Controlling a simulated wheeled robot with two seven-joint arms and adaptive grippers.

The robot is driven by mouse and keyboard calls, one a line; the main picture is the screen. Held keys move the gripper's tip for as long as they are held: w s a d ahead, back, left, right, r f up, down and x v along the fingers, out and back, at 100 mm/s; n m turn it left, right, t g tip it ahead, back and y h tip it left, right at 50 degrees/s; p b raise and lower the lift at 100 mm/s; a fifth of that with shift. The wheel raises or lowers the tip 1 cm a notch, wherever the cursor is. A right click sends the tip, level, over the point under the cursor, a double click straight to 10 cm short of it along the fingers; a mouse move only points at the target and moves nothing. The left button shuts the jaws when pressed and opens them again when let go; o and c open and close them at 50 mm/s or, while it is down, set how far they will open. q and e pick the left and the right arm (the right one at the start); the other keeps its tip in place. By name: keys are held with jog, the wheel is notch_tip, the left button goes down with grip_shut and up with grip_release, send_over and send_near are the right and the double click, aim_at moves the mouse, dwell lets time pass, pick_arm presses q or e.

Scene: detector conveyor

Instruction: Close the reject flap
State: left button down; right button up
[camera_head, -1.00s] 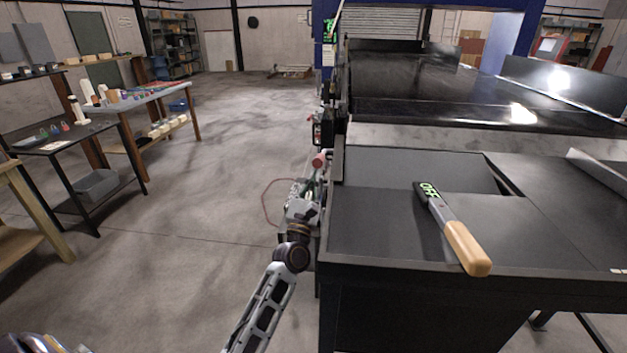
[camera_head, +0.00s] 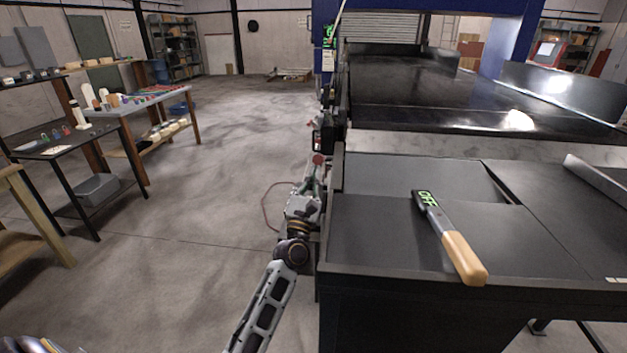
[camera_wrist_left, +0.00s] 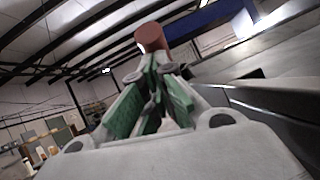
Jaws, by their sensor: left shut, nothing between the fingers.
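My left gripper (camera_head: 317,178) is beside the left edge of the black conveyor table, its fingers shut and empty. In the left wrist view its green-padded fingertips (camera_wrist_left: 153,78) come together just below a red-brown cylindrical knob (camera_wrist_left: 151,37). The knob also shows in the head view (camera_head: 318,160), at the table's left side. I cannot tell whether the fingertips touch it. Which part is the reject flap is not clear; a dark panel (camera_head: 400,170) at the near end shows a narrow dark gap (camera_head: 497,182) at its right. My right gripper is not in view.
A wand (camera_head: 455,240) with a wooden handle and a green display lies on the near black surface (camera_head: 375,235). A blue machine frame (camera_head: 510,45) stands behind. Workbenches (camera_head: 160,97) stand at the far left. The floor between is open.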

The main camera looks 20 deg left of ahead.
aim_at(314, 161)
pick_arm(q)
jog(key=shift+w+a+r+p, duration=0.1)
jog(key=shift+r+p, duration=0.15)
jog(key=shift+r, duration=0.25)
jog(key=shift+w+d+r+p, duration=0.1)
jog(key=shift+w+r+p, duration=0.1)
jog(key=shift+r, duration=0.25)
jog(key=shift+w+a+r+p, duration=0.1)
jog(key=shift+r+p, duration=0.15)
jog(key=shift+r, duration=0.25)
jog(key=shift+w+a+r+p, duration=0.1)
jog(key=shift+w+r+p, duration=0.1)
jog(key=shift+r, duration=0.15)
jog(key=shift+w+r+p, duration=0.1)
jog(key=shift+r+p, duration=0.1)
jog(key=shift+r, duration=0.15)
jog(key=shift+s, duration=0.1)
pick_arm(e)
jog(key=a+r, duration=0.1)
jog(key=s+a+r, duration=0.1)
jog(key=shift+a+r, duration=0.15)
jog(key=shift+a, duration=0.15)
pick_arm(q)
jog(key=shift+r, duration=0.15)
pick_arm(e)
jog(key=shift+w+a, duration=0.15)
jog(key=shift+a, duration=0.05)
pick_arm(q)
jog(key=shift+s, duration=0.1)
